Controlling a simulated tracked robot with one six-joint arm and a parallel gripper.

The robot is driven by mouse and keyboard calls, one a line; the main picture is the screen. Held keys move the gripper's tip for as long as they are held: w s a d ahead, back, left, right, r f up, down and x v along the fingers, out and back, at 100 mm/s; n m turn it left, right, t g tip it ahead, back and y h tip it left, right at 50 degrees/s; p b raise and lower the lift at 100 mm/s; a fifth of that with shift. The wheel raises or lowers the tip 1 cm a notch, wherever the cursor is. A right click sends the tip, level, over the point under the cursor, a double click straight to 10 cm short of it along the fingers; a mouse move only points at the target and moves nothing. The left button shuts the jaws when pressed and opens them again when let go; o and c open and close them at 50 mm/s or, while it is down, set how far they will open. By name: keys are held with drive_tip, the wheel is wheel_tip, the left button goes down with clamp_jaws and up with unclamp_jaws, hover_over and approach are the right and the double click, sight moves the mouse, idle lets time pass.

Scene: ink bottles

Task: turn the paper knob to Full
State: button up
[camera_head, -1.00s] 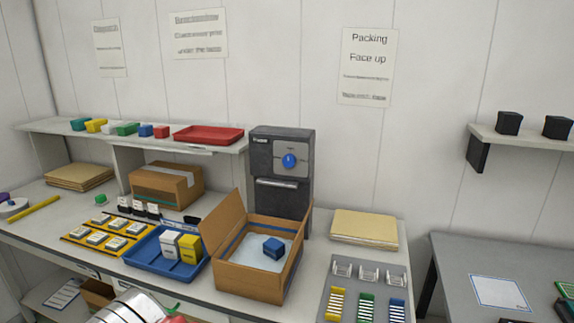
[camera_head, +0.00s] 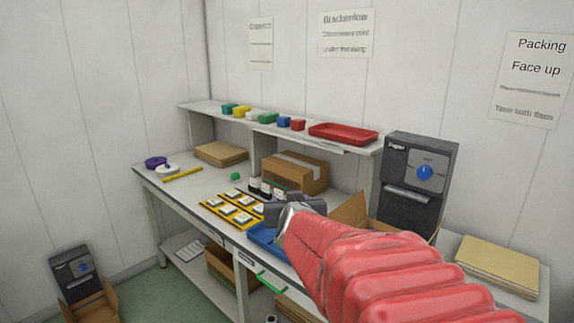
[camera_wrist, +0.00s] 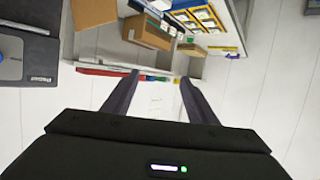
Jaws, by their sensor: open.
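The paper machine (camera_head: 413,200) is a dark box standing at the right end of the raised shelf. Its blue round knob (camera_head: 424,172) sits on the front, with small labels around it too blurred to read. In the wrist view, part of the dark machine (camera_wrist: 42,60) shows at the left edge, with the blue knob (camera_wrist: 10,67) cut by the frame. My gripper (camera_head: 294,206) is over the bench, left of the machine and apart from it. In the wrist view my gripper (camera_wrist: 160,78) is open, with nothing between its fingers.
The open carton (camera_head: 352,212) in front of the machine is partly hidden by my red arm. Another dark machine (camera_head: 86,273) stands low at far left.

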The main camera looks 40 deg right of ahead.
drive_tip(key=s+d+r+m+g+h, duration=0.1)
drive_tip(key=s+d+m+g+h, duration=0.15)
drive_tip(key=d, duration=0.55)
drive_tip(key=s+d+m+g+h, duration=0.1)
drive_tip(key=s+d+h, duration=0.2)
drive_tip(key=d, duration=0.5)
drive_tip(key=m+g+h, duration=0.4)
drive_tip(key=g, duration=0.2)
approach(423, 172)
drive_tip(key=s+a, duration=0.1)
drive_tip(key=a, duration=0.4)
drive_tip(key=shift+s+a+f+t, duration=0.1)
drive_tip(key=shift+a+t, duration=0.15)
drive_tip(key=shift+a, duration=0.05)
drive_tip(key=d, duration=0.4)
drive_tip(key=w+d, duration=0.1)
drive_tip(key=d, duration=0.4)
drive_tip(key=w+d, duration=0.1)
drive_tip(key=d, duration=0.3)
drive_tip(key=shift+w+d, duration=0.1)
drive_tip(key=shift+d, duration=0.2)
drive_tip(key=shift+c, duration=0.3)
drive_tip(key=c, duration=1)
